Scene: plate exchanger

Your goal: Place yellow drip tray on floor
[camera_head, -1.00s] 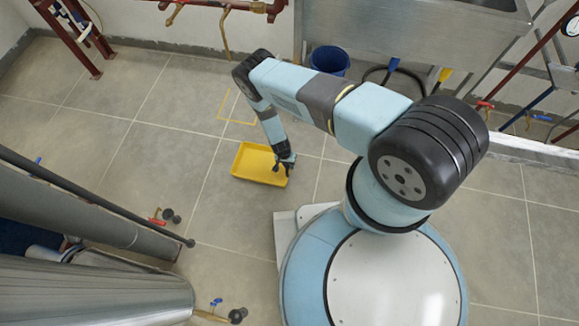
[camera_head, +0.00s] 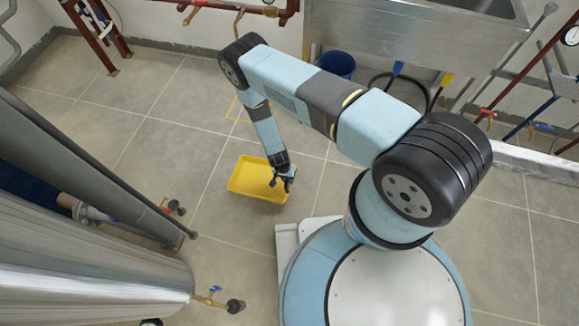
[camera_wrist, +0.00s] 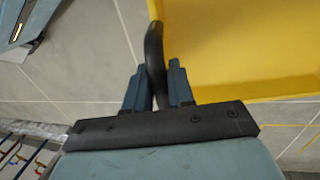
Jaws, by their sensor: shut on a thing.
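The yellow drip tray (camera_head: 252,179) is a shallow rectangular tray near the middle of the head view, over the tiled floor. It also fills the upper right of the wrist view (camera_wrist: 245,45). My gripper (camera_head: 283,180) is at the tray's right side in the head view. In the wrist view, my gripper's two fingers (camera_wrist: 156,92) are shut around a dark curved handle (camera_wrist: 154,50) beside the tray's edge. The tray looks roughly level. I cannot tell its height above the floor.
A yellow outline (camera_head: 231,110) is on the floor beyond the tray, partly hidden by my arm. A metal tank (camera_head: 90,260) and a grey pipe (camera_head: 95,165) stand at left. A blue bucket (camera_head: 335,64) is beneath the steel sink (camera_head: 400,40). Floor left of the tray is clear.

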